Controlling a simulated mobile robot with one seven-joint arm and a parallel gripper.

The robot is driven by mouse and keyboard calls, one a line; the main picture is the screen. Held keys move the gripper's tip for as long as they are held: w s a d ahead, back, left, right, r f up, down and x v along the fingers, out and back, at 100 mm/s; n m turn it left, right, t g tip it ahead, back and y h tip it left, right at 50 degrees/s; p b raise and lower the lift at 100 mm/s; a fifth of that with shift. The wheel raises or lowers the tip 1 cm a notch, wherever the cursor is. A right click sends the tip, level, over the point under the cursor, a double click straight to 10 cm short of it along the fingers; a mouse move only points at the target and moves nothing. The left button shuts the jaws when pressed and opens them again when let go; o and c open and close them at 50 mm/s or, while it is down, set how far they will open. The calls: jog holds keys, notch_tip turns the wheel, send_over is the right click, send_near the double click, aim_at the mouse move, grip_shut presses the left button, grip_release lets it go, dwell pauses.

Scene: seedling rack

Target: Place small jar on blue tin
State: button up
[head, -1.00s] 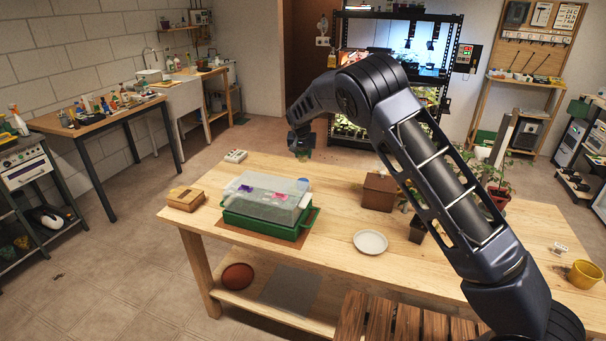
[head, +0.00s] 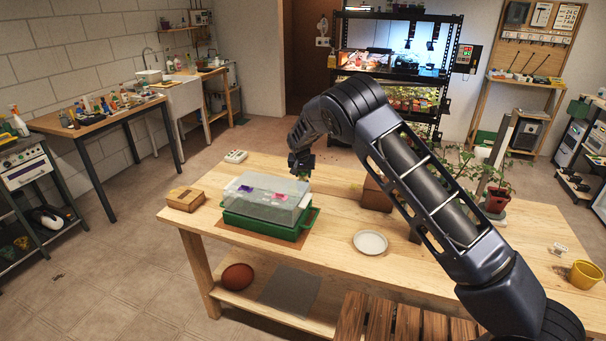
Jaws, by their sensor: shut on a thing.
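My gripper (head: 301,170) is above the back of the wooden table (head: 340,224), just behind the right end of a clear-lidded green tray. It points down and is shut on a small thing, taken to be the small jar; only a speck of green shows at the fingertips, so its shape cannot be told. The blue tin cannot be made out now. A pale blue round thing stood at this spot in the earlier view, and the gripper now covers that place. Whether the held thing touches it cannot be told.
The green tray (head: 262,226) with its clear lid (head: 262,206) is close in front of my gripper. A wooden box (head: 185,199) is at the left, a white plate (head: 370,242) in front, a brown box (head: 374,196) partly behind my arm. A yellow pot (head: 585,274) is far right.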

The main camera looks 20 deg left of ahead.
jog(key=shift+f, duration=0.15)
jog(key=o, duration=1)
jog(key=v, duration=1.2)
jog(key=shift+w, duration=0.1)
